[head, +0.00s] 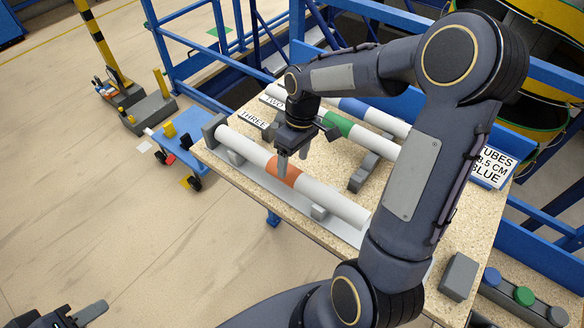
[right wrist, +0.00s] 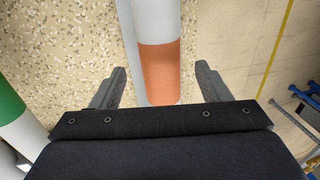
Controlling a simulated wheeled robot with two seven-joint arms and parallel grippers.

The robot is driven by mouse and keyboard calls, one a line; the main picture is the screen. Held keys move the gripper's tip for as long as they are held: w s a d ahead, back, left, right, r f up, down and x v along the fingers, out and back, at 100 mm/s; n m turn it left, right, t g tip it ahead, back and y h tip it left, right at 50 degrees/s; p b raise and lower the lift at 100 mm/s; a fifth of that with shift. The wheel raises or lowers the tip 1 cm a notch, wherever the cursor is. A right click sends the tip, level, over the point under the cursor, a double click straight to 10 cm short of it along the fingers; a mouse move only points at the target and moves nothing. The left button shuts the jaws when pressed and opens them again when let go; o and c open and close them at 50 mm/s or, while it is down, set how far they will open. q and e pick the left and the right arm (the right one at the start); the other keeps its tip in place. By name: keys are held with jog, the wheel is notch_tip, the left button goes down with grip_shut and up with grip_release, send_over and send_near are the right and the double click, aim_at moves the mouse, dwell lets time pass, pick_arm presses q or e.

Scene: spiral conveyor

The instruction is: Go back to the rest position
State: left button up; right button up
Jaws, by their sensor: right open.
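My right gripper (head: 292,162) is open over the table, at the white tube with an orange band (head: 283,171). In the right wrist view, its fingers (right wrist: 160,75) stand apart, one on each side of the orange band (right wrist: 160,70), with gaps between. Nothing is gripped. I cannot tell how far the fingertips reach down beside the tube. My left gripper (head: 72,316) is at the bottom left corner, away from the table, and is partly cut off by the frame.
The speckled table (head: 447,215) also holds a tube with a green band (head: 338,124) and one with a blue band (head: 354,107). A grey block (head: 459,276) is at the near right. Blue railings (head: 190,40) stand behind. A blue cart (head: 178,140) is to the left; the floor before it is clear.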

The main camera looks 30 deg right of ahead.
jog(key=r, duration=0.3)
jog(key=shift+w+d+r, duration=0.15)
jog(key=shift+d+r, duration=0.15)
jog(key=shift+d, duration=0.05)
jog(key=shift+r, duration=0.1)
jog(key=shift+s+r, duration=0.25)
jog(key=shift+s, duration=0.05)
jog(key=s+a+r+m+t+y, duration=0.1)
jog(key=s+a+r+m+t, duration=0.1)
jog(key=s, duration=0.6)
jog(key=s+a+r+m+t, duration=0.2)
jog(key=s+a+m+t, duration=0.2)
jog(key=s, duration=0.4)
jog(key=shift+s+r+y, duration=0.4)
